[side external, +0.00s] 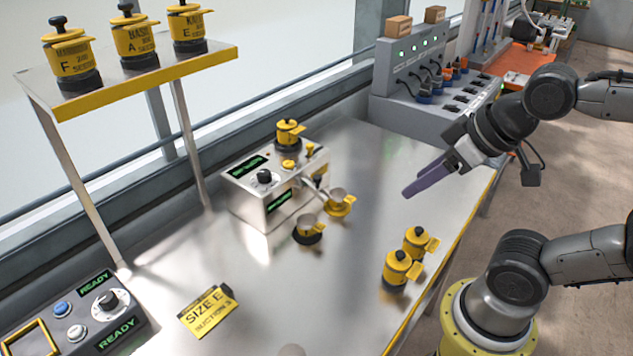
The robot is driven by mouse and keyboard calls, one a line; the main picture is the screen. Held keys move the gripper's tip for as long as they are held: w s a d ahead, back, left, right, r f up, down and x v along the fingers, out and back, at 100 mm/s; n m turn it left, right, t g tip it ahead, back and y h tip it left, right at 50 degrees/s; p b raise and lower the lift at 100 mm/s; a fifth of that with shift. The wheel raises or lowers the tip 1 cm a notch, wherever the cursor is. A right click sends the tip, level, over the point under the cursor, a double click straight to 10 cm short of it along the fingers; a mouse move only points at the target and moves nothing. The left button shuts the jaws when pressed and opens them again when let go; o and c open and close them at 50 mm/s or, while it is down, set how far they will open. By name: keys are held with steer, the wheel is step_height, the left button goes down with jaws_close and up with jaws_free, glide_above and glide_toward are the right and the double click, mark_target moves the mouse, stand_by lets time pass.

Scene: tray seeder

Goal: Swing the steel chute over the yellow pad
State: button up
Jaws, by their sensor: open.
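The seeder (262,205) is a steel box in the middle of the bench, with dark displays and a black knob. Its short steel chute (314,188) slants down to the right from the front. The yellow pad (347,210) lies by the chute's tip with a small metal cup (337,194) on it. A second cup (306,221) stands on a black pad (309,238) nearer the camera. The tip looks closer to the yellow-pad cup, but I cannot tell exactly what it is over. My gripper (408,192), with purple fingers, is open and empty, above the bench and right of the chute.
Two yellow canisters (397,270) stand near the bench's front edge. A yellow SIZE E card (208,312) and a control box (70,318) are at lower left. A shelf (145,78) holds three canisters. A grey socket panel (420,85) stands behind. Bare bench lies between seeder and gripper.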

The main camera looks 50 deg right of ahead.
steer(key=w+d+r+n+t, duration=0.1)
steer(key=w+r+n+t, duration=0.1)
steer(key=w+r+t, duration=0.4)
steer(key=w+r+n+t, duration=0.1)
steer(key=w+r, duration=0.2)
steer(key=w, duration=0.5)
steer(key=n+t+y, duration=0.3)
steer(key=n+y, duration=0.3)
steer(key=y, duration=0.1)
glide_above(318, 176)
steer(key=s+a, duration=0.2)
steer(key=a, duration=0.3)
step_height(318, 176, down, 10)
steer(key=s+d+f+m+h, duration=0.1)
steer(key=s+d+f+m, duration=0.2)
steer(key=f, duration=0.5)
steer(key=s+d+f+m+h, duration=0.1)
steer(key=s+d+f+m, duration=0.2)
steer(key=f, duration=0.4)
steer(key=shift+t, duration=0.3)
steer(key=shift+d+x, duration=0.15)
steer(key=shift+x, duration=1.15)
steer(key=shift+d+x, duration=0.2)
steer(key=shift+x, duration=1.15)
steer(key=shift+d+x, duration=0.15)
steer(key=shift+x, duration=1.15)
steer(key=shift+w, duration=0.15)
jaws_close()
